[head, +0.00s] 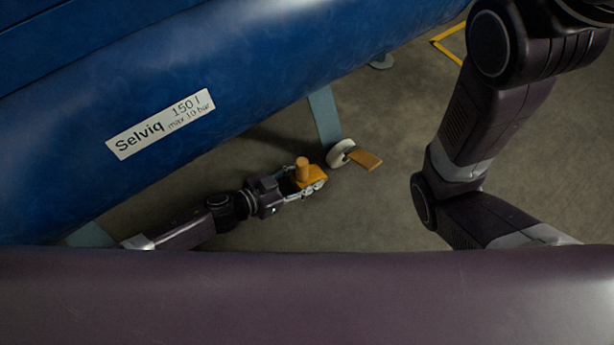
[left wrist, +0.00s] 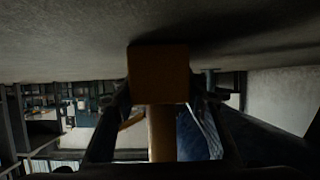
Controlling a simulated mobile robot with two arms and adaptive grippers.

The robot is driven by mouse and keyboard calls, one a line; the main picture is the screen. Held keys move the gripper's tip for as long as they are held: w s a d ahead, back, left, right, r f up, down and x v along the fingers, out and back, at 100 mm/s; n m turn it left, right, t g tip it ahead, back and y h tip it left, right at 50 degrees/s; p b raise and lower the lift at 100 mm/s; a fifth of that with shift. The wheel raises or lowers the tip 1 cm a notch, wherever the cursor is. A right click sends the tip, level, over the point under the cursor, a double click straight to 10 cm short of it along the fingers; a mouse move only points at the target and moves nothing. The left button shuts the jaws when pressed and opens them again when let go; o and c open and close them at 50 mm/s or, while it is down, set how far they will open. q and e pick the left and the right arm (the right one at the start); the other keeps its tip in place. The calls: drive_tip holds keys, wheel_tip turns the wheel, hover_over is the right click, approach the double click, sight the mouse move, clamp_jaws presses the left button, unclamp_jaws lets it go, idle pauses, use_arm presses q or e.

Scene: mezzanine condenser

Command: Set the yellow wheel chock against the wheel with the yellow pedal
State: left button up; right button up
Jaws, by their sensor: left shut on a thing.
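The yellow wheel chock (head: 316,174) with its upright round grip is in my left gripper (head: 307,189), low near the floor under the blue tank. In the left wrist view the chock (left wrist: 158,75) fills the space between the two fingers, its grip (left wrist: 162,132) below it in the picture. The pale wheel (head: 338,153) with the yellow pedal (head: 364,160) stands just up and right of the chock, at the foot of a grey-blue leg. Chock and wheel are very close; I cannot tell whether they touch. My right gripper is out of view.
The blue tank (head: 240,80) with a white Selviq label overhangs the left arm. The tank's leg (head: 324,116) rises above the wheel. Another foot (head: 381,62) stands farther back, near a yellow floor marking (head: 449,38). Bare floor lies right of the pedal.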

use_arm(q)
drive_tip(key=shift+f, duration=0.1)
drive_tip(key=o, duration=1.5)
